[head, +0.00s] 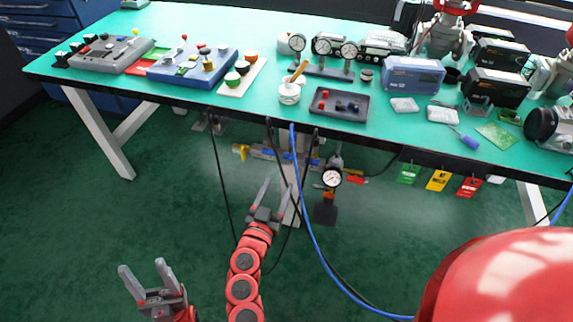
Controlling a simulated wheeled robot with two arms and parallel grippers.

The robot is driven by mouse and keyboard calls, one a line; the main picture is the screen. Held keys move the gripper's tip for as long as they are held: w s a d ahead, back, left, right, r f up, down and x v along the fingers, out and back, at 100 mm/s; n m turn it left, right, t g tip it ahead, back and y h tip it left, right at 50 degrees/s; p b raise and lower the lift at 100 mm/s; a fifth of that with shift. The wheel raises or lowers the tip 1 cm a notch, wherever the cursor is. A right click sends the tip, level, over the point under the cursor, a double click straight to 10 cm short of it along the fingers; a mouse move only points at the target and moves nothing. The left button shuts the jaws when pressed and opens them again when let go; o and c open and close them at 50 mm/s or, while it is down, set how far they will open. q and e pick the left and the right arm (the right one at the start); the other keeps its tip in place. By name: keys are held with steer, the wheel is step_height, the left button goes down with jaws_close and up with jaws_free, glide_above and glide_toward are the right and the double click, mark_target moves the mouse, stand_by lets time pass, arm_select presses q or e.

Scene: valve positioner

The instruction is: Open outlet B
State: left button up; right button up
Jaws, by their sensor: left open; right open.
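A pipe manifold (265,153) hangs below the table's front edge. It has a yellow handle (241,151) at its left, a dial gauge (331,177) and a red handle (357,179) at its right. No label for outlet B is readable, so I cannot tell which valve it is. My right gripper (276,188) is open and empty, in front of and below the manifold; I cannot tell its distance from it. My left gripper (141,266) is open and empty, low over the floor at the left, away from the manifold. Cables and my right gripper partly hide the manifold.
The green table (200,105) carries blocks, gauges, a dark tray (338,104) and electronic boxes. A blue hose (312,225) and black cables hang beside my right gripper. Coloured tags (438,180) hang at the right. The floor at the left is clear.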

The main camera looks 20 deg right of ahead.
mark_target(289, 159)
steer(key=x, duration=0.9)
steer(key=shift+w+d+b, duration=0.25)
steer(key=shift+b, duration=0.15)
jaws_close()
